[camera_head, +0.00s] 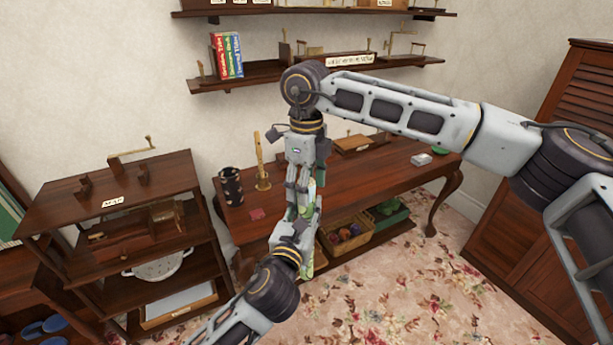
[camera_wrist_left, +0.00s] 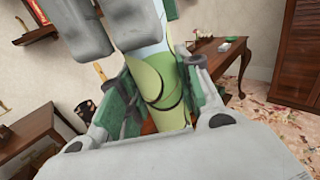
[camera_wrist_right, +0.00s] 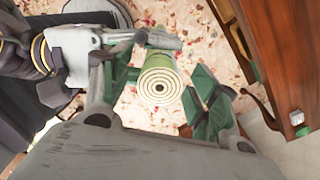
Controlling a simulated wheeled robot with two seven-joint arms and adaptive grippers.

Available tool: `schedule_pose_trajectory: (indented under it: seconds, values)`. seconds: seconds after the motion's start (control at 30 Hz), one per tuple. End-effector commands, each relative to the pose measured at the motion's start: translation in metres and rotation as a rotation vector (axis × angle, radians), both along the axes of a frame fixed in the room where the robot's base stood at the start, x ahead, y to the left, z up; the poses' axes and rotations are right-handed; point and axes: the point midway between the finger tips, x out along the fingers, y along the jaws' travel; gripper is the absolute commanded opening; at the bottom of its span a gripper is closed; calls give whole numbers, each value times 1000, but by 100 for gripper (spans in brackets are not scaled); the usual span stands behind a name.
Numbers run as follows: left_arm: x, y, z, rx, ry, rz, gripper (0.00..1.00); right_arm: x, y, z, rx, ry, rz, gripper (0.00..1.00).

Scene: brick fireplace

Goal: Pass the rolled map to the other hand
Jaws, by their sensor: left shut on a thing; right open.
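The rolled map (camera_head: 307,262) is a green-and-pale tube, held roughly upright in front of the desk. My left gripper (camera_head: 303,216) comes up from below and is shut on it; in the left wrist view the map (camera_wrist_left: 163,88) lies between its green pads. My right gripper (camera_head: 301,186) points down from above and is open. In the right wrist view the map's end (camera_wrist_right: 160,86) shows as rings between the open pads, closer to the left pad. I cannot tell whether that pad touches it. The grippers hide much of the map in the head view.
A wooden desk (camera_head: 378,183) stands behind the grippers with a dark cup (camera_head: 231,187) and a brass candlestick (camera_head: 262,165). A shelf unit (camera_head: 60,200) is at left, a louvred cabinet (camera_head: 560,200) at right. Wall shelves hang above. The carpet at front is clear.

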Motion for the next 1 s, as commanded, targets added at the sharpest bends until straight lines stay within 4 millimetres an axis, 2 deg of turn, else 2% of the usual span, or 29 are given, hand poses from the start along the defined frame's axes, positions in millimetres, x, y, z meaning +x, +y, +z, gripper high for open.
schedule_pose_trajectory:
  seconds: [0.33, 0.77, 0.8, 0.93, 1.0]
  values:
    - [0, 0, 1, 0, -1, 0, 0, 0, 0, -2, 0, 0, 0, 61]
    - [0, 0, 1, 0, -1, 0, 0, 0, 0, -2, 0, 0, 0, 8]
    - [0, 0, 1, 0, -1, 0, 39, 0, 0, -2, 1, 0, 0, 8]
    - [0, 0, 0, 0, -1, 0, 56, 0, 0, -2, 1, 0, 0, 8]
    - [0, 0, 0, 0, -1, 0, 59, 0, 0, -2, 1, 0, 0, 8]
